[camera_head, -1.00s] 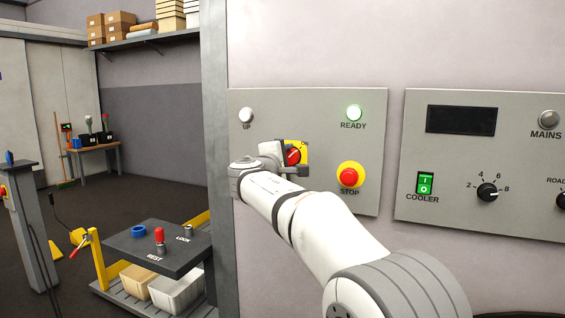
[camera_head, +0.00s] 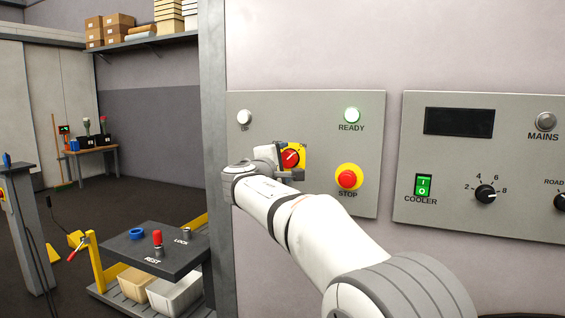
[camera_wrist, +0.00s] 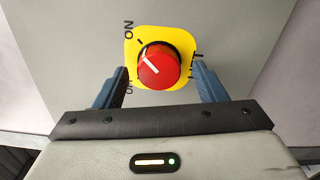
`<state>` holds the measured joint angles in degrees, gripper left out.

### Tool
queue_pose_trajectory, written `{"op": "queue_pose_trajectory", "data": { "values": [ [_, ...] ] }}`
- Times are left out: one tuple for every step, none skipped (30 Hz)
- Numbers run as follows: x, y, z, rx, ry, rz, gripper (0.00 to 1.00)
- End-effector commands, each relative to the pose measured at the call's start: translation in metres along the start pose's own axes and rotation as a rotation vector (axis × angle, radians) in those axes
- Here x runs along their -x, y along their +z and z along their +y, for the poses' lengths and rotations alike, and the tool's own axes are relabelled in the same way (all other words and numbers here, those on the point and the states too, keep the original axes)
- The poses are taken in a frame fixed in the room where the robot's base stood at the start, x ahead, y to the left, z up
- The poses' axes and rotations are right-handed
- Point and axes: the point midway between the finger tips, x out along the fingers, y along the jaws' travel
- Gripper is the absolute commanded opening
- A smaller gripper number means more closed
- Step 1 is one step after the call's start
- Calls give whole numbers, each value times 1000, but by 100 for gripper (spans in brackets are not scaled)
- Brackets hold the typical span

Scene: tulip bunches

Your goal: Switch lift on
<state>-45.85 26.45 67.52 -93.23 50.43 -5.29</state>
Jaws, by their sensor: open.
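A red rotary knob (camera_head: 290,158) with a white pointer line sits on a yellow plate (camera_head: 302,150) on the grey wall panel (camera_head: 322,110). In the wrist view the knob (camera_wrist: 158,68) is in the middle, its line slanting to the upper left. An ON label (camera_wrist: 128,30) stands at the plate's upper left. Other labels beside the plate are partly hidden by the fingers. My gripper (camera_wrist: 160,72) is open, one blue finger on each side of the knob, with visible gaps. In the head view my gripper (camera_head: 277,163) is at the plate and covers its left part.
A red STOP button (camera_head: 347,178) on a yellow base is close right of the knob. A second panel (camera_head: 450,158) with a green COOLER switch (camera_head: 423,185) is further right. A post (camera_head: 214,120) stands left.

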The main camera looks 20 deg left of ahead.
Motion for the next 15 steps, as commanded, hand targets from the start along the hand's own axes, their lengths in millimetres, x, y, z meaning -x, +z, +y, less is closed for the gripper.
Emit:
{"op": "queue_pose_trajectory", "data": {
  "values": [
    [10, 0, 1, -1, 2, 1, 65],
    [15, 0, 0, 0, 1, 2, 65],
    [23, 0, 1, 0, 2, 3, 65],
    [28, 0, 1, 0, 1, 3, 65],
    [33, 0, 0, 0, 1, 2, 65],
    [40, 0, 0, -1, 1, 2, 65],
    [44, 0, 0, -1, 1, 3, 65],
    [48, 0, 0, -1, 0, 3, 65],
    [53, 0, 0, 0, 0, 1, 65],
    [56, 0, 0, 0, 0, 1, 65],
    [59, 0, 0, 0, 0, 1, 65],
    [61, 0, 0, 0, 0, 1, 65],
    [63, 0, 0, 0, 0, 1, 65],
    [64, 0, 0, 0, 0, 1, 65],
    [65, 0, 0, 0, -1, 1, 65]
  ]
}}
